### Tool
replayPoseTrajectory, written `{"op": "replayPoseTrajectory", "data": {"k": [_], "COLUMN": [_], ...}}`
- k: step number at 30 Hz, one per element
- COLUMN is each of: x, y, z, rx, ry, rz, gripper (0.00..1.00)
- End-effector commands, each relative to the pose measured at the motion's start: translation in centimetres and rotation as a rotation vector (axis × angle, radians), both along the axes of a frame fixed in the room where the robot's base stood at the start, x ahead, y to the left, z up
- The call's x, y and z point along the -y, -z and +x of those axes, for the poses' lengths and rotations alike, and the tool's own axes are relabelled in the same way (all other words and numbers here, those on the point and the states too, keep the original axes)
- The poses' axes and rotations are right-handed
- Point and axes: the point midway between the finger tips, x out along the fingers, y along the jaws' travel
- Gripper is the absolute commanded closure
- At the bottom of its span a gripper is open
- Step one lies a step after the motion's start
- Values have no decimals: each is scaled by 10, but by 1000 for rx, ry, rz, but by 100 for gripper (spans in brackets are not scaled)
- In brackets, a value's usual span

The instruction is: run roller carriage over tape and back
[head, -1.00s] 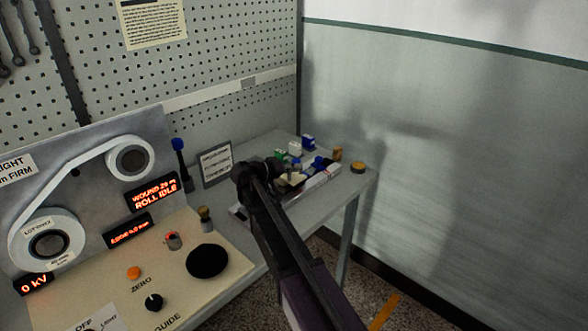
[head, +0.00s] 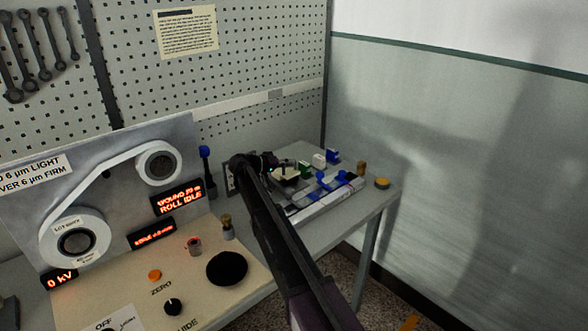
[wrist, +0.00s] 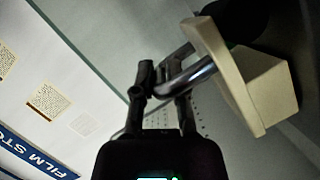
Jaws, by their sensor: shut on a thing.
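My gripper (wrist: 163,84) is shut on a shiny metal bar in the wrist view. The bar joins a cream block (wrist: 270,92) with a flat plate, which looks like the roller carriage. In the head view my gripper (head: 278,166) is small and dark over the far bench, with the cream piece (head: 289,178) at its end. I cannot tell whether the carriage touches anything below it. A long white strip-like bar with blue parts (head: 325,201) lies just right of it. I cannot clearly pick out the tape; my arm hides part of that area.
The winding panel (head: 120,185) with two white reels stands at left; its cream control deck (head: 190,285) carries knobs and a black disc. Small blocks (head: 325,157), a brown piece (head: 361,168) and an orange-topped tin (head: 382,183) stand on the bench's right end. A wall bounds the right.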

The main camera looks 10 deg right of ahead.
Motion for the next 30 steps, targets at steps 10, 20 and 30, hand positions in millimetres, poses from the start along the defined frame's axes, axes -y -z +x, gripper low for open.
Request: {"op": "replayPoseTrajectory", "data": {"k": [10,20,30], "x": [-1,-2,-2], "y": [-2,-1,-5], "z": [6,4,3], "rx": [4,2,-6], "ry": [-8,-6,-31], "rz": [-5,-2,1], "gripper": [100,49,49]}}
